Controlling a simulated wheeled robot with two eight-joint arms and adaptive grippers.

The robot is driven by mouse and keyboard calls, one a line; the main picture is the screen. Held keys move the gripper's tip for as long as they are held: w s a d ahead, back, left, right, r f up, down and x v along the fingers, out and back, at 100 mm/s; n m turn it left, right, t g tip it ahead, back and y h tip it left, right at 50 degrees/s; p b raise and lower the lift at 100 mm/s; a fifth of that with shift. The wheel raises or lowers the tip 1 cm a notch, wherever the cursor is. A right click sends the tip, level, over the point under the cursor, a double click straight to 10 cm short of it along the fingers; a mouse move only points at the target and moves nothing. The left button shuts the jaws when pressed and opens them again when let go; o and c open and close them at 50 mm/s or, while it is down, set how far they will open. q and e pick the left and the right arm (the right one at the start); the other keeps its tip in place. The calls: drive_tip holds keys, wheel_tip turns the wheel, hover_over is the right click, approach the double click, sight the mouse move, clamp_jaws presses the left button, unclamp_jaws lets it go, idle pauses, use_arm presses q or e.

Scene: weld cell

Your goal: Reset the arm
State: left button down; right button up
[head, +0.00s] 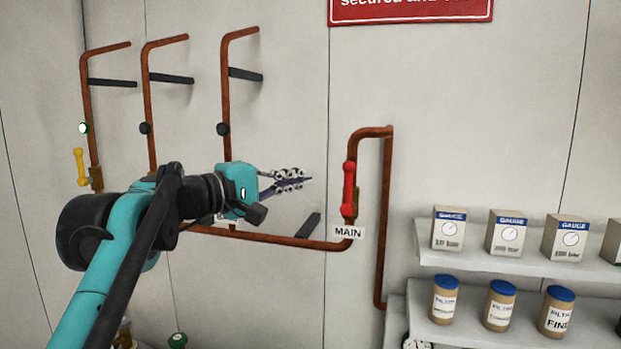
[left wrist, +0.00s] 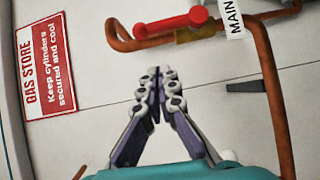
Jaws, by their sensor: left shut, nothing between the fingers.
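My left arm comes in from the left in the head view, reaching across in front of the copper pipes. My left gripper (head: 308,180) is shut and empty, pointing right, to the left of the red valve handle (head: 349,184). It looks apart from the handle. In the left wrist view the closed fingertips (left wrist: 157,75) show against the wall, below the red handle (left wrist: 170,23). The handle stands upright on the pipe above the MAIN label (head: 349,232). My right gripper is not in view.
Copper pipes (head: 147,110) with dark knobs run up the wall; a yellow handle (head: 79,167) is at the left. Shelves at the right hold gauge boxes (head: 449,229) and filter jars (head: 444,300). A red sign (head: 410,8) hangs above.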

use_arm(q)
drive_tip(key=s+d+b+v, duration=0.1)
drive_tip(key=b+v, duration=0.1)
drive_tip(key=v, duration=0.5)
drive_tip(key=s+a+f+m+g+y+b, duration=0.1)
drive_tip(key=s+f+y+b, duration=0.35)
drive_tip(key=f, duration=1.25)
drive_tip(key=s+a+f+m+g+y+b, duration=0.15)
drive_tip(key=f+b, duration=0.65)
drive_tip(key=f, duration=1)
drive_tip(key=s+f+m+g+y+b, duration=0.15)
drive_tip(key=s+f+b, duration=0.4)
drive_tip(key=f, duration=1.15)
drive_tip(key=s+a+f+m+y+b, duration=0.1)
drive_tip(key=s+a+f+y+b, duration=0.1)
drive_tip(key=f, duration=0.9)
drive_tip(key=s+a+f+m+y+b, duration=0.1)
drive_tip(key=s+a+f+y+b, duration=0.1)
drive_tip(key=f+b, duration=0.5)
drive_tip(key=s+a+f+m+y+b, duration=0.1)
drive_tip(key=s+a+f+b, duration=0.3)
drive_tip(key=f, duration=1.1)
drive_tip(key=shift+a+f+y+b, duration=0.25)
drive_tip(key=shift+a+y+b, duration=0.25)
drive_tip(key=shift+a+y, duration=0.35)
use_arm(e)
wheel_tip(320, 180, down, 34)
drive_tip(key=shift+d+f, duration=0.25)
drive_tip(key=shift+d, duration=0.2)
